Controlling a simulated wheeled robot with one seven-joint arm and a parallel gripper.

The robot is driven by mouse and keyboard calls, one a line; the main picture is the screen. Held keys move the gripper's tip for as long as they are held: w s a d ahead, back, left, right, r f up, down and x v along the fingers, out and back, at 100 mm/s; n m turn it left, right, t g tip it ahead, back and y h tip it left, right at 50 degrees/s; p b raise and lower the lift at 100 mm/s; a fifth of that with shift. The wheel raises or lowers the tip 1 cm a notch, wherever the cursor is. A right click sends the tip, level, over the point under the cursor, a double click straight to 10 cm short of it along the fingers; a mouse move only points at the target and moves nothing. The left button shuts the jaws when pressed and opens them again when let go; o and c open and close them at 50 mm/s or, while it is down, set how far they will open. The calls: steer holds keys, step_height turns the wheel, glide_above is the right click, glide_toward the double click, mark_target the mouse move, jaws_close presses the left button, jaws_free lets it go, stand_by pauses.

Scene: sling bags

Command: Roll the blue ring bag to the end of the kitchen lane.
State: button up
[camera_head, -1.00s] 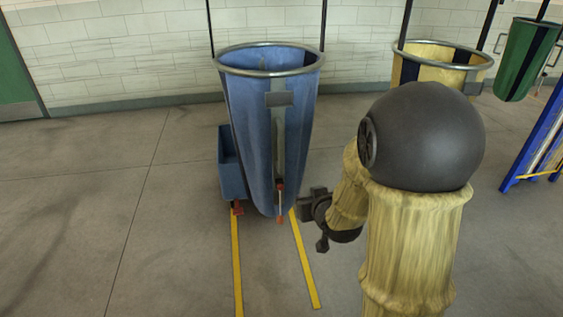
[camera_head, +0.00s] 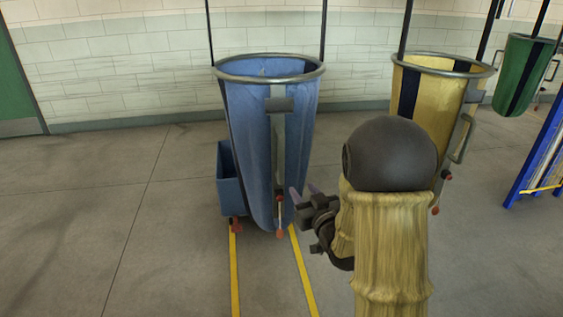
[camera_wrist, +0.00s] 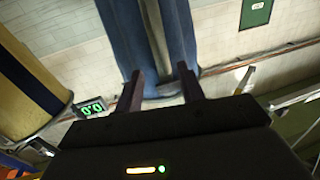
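The blue ring bag (camera_head: 247,130) hangs upright in the head view from dark rods, with a grey metal ring at its top, a grey plate and pale strip down its front, and a red-tipped lever (camera_head: 280,212) low on it. Two yellow floor lines run from beneath it towards me. Whether a finger touches the bag cannot be told.
A yellow and black ring bag (camera_head: 431,95) hangs to the right, behind my arm, and a green one (camera_head: 521,75) farther right. A blue bin (camera_head: 230,180) sits behind the blue bag's left side. A blue frame (camera_head: 540,150) stands far right. The left floor is clear.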

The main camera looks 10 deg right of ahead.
mark_target(283, 163)
steer(key=w+a+p, duration=0.1)
steer(key=w, duration=0.4)
steer(key=w+a+p, duration=0.1)
steer(key=w, duration=0.5)
steer(key=w+a, duration=0.1)
steer(key=w, duration=0.4)
steer(key=shift+w+a+p, duration=0.15)
steer(key=shift+w+p, duration=0.15)
steer(key=shift+p, duration=0.1)
jaws_close()
